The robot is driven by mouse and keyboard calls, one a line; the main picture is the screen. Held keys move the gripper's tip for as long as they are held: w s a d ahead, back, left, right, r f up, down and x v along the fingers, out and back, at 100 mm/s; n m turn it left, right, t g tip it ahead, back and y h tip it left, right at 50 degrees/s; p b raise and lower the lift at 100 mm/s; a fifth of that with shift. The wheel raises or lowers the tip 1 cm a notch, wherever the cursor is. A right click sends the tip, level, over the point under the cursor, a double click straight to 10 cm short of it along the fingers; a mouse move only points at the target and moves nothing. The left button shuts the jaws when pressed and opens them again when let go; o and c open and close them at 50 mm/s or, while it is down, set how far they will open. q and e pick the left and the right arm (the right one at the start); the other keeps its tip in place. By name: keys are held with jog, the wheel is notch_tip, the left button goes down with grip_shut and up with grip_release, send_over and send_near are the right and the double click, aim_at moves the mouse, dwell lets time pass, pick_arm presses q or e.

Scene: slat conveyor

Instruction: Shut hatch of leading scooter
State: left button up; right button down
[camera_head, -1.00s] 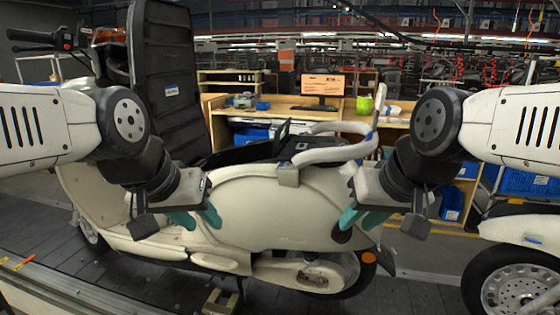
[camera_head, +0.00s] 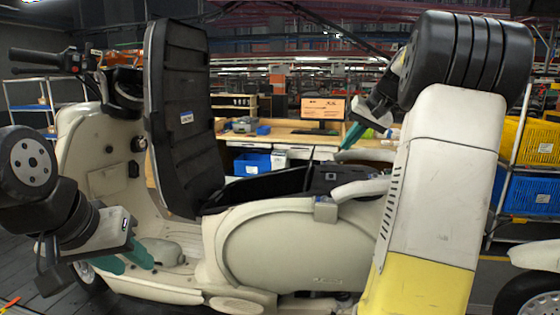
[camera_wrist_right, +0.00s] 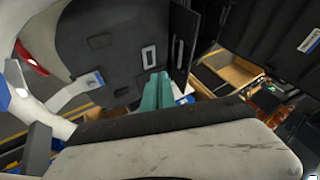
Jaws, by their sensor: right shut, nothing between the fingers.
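The cream scooter (camera_head: 290,240) stands sideways in the head view. Its hatch, the black seat panel (camera_head: 180,110), stands upright at its hinge end over an open compartment (camera_head: 265,185). My right gripper (camera_head: 366,128) is shut and empty, raised above the tail end, well right of the hatch. In the right wrist view, my teal fingers (camera_wrist_right: 155,92) are together above the compartment's edge, and the hatch's dark panel (camera_wrist_right: 285,35) shows at the upper right. My left gripper (camera_head: 125,258) is open and empty, low in front of the scooter's footwell.
The white grab rail (camera_head: 360,187) rises at the scooter's tail; my right arm hides part of the tail. Handlebars (camera_head: 45,58) are at the left. A workbench (camera_head: 285,133) stands behind. A second scooter (camera_head: 530,290) is at the lower right.

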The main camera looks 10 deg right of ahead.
jog(key=x, duration=0.9)
jog(key=shift+w+f, duration=0.2)
jog(key=shift+w, duration=0.25)
jog(key=a, duration=0.1)
jog(key=w+a, duration=0.1)
jog(key=shift+w+a+f, duration=0.2)
jog(key=shift+w+a, duration=0.1)
jog(key=shift+a, duration=0.1)
jog(key=shift+w+a, duration=0.2)
jog(key=shift+a, duration=0.2)
